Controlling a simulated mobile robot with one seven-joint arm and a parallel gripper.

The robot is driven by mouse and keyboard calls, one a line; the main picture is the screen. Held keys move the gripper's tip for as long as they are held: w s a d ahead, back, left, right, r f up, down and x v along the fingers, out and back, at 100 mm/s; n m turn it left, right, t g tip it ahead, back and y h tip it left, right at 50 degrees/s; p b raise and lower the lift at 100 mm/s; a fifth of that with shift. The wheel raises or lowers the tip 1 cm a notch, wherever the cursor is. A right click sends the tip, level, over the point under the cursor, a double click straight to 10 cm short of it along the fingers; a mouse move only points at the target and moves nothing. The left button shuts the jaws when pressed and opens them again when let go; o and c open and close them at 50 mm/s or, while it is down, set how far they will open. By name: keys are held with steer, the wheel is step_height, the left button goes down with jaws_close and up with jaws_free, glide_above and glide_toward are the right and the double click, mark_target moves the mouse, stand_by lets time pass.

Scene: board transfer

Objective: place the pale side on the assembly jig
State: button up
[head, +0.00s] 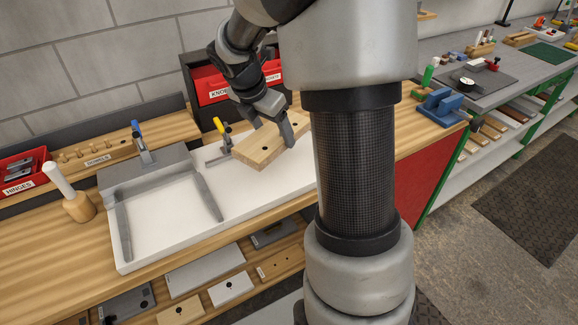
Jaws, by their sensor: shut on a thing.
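A pale wooden board with dark holes, the pale side (256,153), is in the grasp of my gripper (272,127). My gripper is shut on its upper part. The board is tilted in the picture and lies over the right part of the assembly jig (240,198); I cannot tell whether it touches the jig. The jig is a white base with grey rails and a grey back block on the bench. A blue-handled clamp (141,143) and a yellow-handled clamp (222,132) stand at its back. My arm column hides the jig's right end.
A mallet (74,195) stands left of the jig, near a red hinge bin (20,170) and a dowel rack (100,153). A red knob bin (215,85) is behind my gripper. Several panels, one grey (205,268), lie on the shelf below. A blue vise (440,107) is at right.

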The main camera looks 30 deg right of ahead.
mark_target(278, 168)
step_height(278, 168, down, 10)
steer(key=shift+d+r+b, duration=0.1)
steer(key=shift+b, duration=1.05)
steer(key=shift+f, duration=0.25)
steer(key=o, duration=1.3)
steer(key=shift+o, duration=0.2)
steer(key=shift+r, duration=0.1)
